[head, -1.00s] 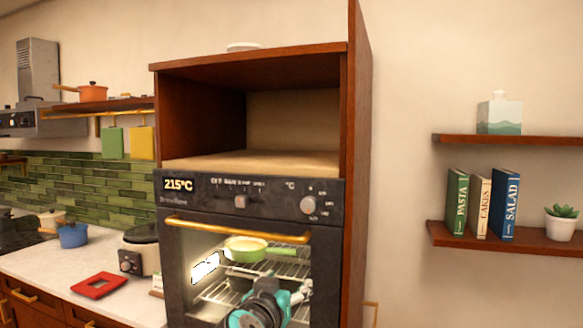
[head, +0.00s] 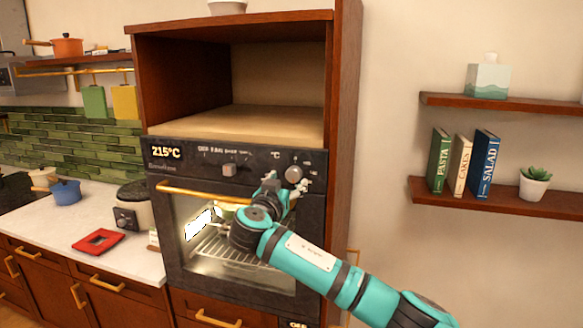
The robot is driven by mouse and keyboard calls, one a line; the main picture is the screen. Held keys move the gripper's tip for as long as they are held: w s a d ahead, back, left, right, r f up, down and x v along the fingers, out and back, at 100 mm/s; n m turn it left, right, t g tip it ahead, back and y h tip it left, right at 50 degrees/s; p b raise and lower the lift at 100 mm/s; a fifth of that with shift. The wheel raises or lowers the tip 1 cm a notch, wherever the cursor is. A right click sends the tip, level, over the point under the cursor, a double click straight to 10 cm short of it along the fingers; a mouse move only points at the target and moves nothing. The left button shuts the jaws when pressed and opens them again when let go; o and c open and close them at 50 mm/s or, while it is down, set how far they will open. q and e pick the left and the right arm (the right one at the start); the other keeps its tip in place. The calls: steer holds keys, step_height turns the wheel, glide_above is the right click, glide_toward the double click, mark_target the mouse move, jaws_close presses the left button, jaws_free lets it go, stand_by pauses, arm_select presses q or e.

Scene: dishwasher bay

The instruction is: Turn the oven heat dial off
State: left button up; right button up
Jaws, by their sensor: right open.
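The built-in oven (head: 225,285) has a black control panel and a lit display (head: 166,153) reading 215°C. The heat dial (head: 294,173), a round silver knob under a °C mark, is at the panel's right. A second knob (head: 228,170) is near the panel's middle. My right gripper (head: 287,181) is open at the panel's lower right, with its fingertips close to the heat dial. I cannot tell whether they touch it. My teal right arm covers part of the oven door. My left gripper is not in view.
A brass door handle (head: 185,190) runs below the panel, partly hidden by my arm. Inside the lit oven is a rack. The cabinet's open niche (head: 265,122) above is empty. Shelves with books (head: 485,163) and a plant (head: 534,183) are at the right.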

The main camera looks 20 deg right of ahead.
mark_target(292, 177)
steer(key=p+x, duration=0.1)
steer(key=x, duration=0.3)
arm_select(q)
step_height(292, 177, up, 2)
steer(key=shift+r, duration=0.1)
arm_select(e)
steer(key=shift+c, duration=0.4)
